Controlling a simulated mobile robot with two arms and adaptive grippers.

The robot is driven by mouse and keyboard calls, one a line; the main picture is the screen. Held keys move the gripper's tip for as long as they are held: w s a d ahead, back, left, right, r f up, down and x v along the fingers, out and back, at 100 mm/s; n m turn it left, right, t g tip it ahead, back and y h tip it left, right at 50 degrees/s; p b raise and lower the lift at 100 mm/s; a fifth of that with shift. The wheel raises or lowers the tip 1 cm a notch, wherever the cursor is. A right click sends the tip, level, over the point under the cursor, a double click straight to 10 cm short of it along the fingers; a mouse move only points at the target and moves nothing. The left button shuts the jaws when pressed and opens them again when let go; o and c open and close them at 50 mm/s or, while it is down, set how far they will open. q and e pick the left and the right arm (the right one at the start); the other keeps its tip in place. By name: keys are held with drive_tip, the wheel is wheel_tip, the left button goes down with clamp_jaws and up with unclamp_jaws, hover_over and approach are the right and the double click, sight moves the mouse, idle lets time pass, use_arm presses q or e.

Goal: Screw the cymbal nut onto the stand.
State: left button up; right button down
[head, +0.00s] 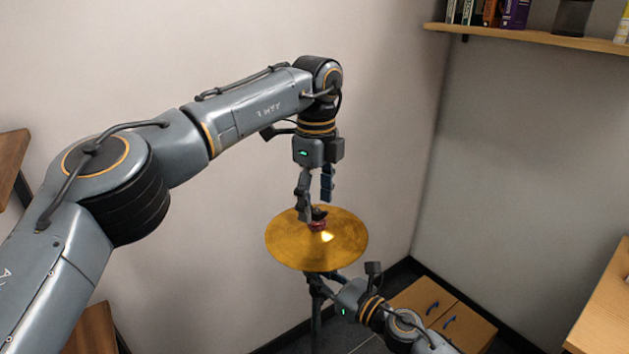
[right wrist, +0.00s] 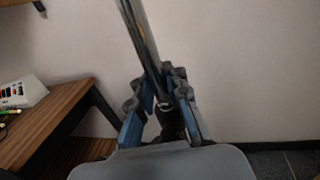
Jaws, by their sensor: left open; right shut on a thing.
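The brass cymbal (head: 290,243) lies almost level on top of the stand (head: 316,325). At its centre are a red washer-like piece (head: 317,227) and, above it, the small dark cymbal nut (head: 320,212). My left gripper (head: 316,204) points straight down with open fingers, one on each side of the nut; finger contact cannot be made out. My right gripper (head: 326,284) is below the cymbal, shut on the stand. In the right wrist view its blue-padded fingers (right wrist: 166,104) close around the metal pole (right wrist: 141,40). How far the nut sits on the thread is unclear.
A shelf (head: 540,40) with books is at upper right, and a wooden surface (head: 605,310) is at the right edge. The right wrist view shows a wooden desk (right wrist: 55,115) with a white device (right wrist: 22,93).

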use_arm(q)
drive_tip(key=shift+f, duration=0.6)
clamp_jaws()
